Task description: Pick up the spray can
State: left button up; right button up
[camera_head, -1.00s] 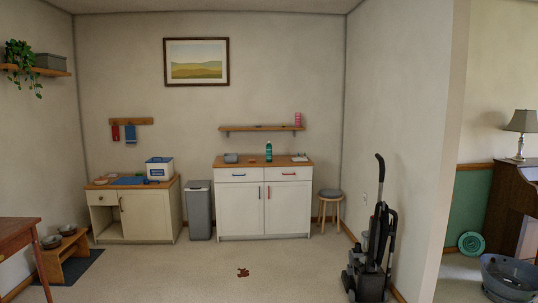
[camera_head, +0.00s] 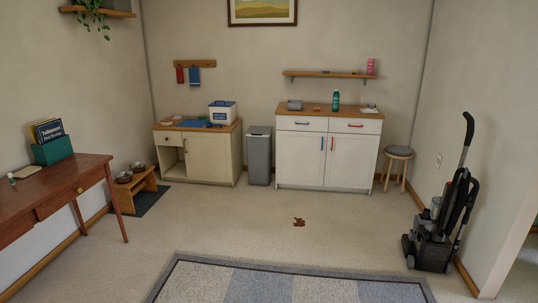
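A teal-green can or bottle (camera_head: 336,99) with a dark top stands upright on the wooden top of the white cabinet (camera_head: 300,155), against the back wall. It looks like the spray can, but it is too small to be sure. A pink cylinder (camera_head: 371,66) stands on the wall shelf above it, at the right end. Neither of my grippers is in view.
A grey bin (camera_head: 259,155) and a stool (camera_head: 396,165) flank the cabinet. A vacuum cleaner (camera_head: 440,225) stands at right, a wooden desk (camera_head: 60,190) at left. A small reddish-brown thing (camera_head: 299,222) lies on open carpet beyond the rug (camera_head: 290,285).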

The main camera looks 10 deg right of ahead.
aim_at(336, 94)
jog(key=i+z, duration=0.1)
jog(key=i, duration=4.8)
jog(key=l, duration=0.1)
